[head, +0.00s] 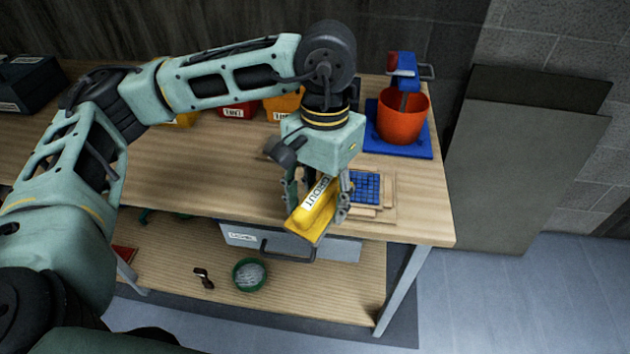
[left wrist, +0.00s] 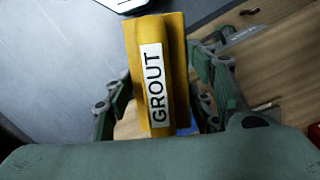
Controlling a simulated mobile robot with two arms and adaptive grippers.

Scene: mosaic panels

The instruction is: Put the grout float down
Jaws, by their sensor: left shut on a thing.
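The yellow grout float (head: 314,211) has a white GROUT label and is held in my left gripper (head: 318,206) at the front edge of the wooden bench. It looks tilted, and I cannot tell whether it touches the bench top. In the left wrist view the float (left wrist: 160,72) sits between the two green fingers of my left gripper (left wrist: 162,90), which are shut on it. The bench top (head: 210,180) is mostly bare left of the float. My right gripper is not in view.
A blue mosaic panel (head: 363,187) on wooden boards lies just right of the float. An orange bucket (head: 403,115) stands on a blue base behind it. Bins (head: 283,104) line the back. Below are a grey drawer (head: 240,237) and a green bowl (head: 249,276) on the lower shelf.

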